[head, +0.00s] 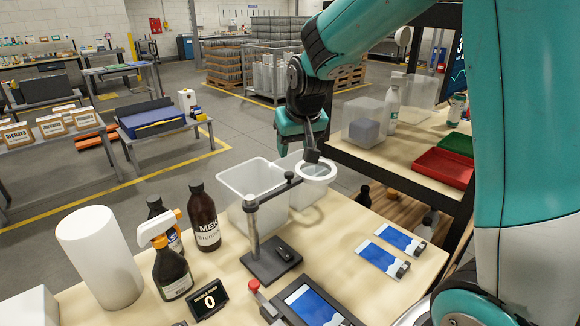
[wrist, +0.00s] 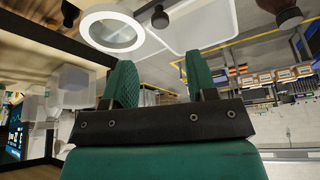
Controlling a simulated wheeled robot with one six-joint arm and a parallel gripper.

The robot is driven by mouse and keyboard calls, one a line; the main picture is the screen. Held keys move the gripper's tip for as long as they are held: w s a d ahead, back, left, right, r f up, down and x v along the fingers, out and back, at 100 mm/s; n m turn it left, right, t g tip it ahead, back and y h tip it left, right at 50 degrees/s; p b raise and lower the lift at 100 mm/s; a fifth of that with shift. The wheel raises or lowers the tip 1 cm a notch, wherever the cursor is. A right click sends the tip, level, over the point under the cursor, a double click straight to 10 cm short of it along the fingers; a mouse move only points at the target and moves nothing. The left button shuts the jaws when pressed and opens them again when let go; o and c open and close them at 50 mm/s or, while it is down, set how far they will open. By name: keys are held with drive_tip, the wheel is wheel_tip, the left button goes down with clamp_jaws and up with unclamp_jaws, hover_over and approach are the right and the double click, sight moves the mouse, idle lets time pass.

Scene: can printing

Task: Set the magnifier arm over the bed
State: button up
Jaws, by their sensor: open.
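The magnifier stands on a dark base plate (head: 271,263) on the table, with an upright metal post (head: 252,222). Its dark arm (head: 272,192) reaches right and back from the post to a white ring lens (head: 316,171), which hangs by the white bins, off to the side of the bed. The bed (head: 312,307), a dark frame with a blue and white plate, lies at the front edge. My gripper (head: 300,148) is open and empty, close above and behind the ring. The ring lens (wrist: 113,30) shows beyond my fingers (wrist: 161,82) in the wrist view.
A white bin (head: 250,180) stands behind the post. Brown bottles (head: 204,217), a spray bottle (head: 171,270) and a white cylinder (head: 98,258) stand to the left, with a number display (head: 208,300) in front. Blue and white plates (head: 399,239) lie to the right.

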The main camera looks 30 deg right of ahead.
sight(290, 173)
drive_tip(key=p+x, duration=0.1)
drive_tip(key=x, duration=0.8)
drive_tip(key=shift+a+f+p, duration=0.1)
drive_tip(key=shift+f+p, duration=0.05)
drive_tip(key=shift+p, duration=0.25)
clamp_jaws()
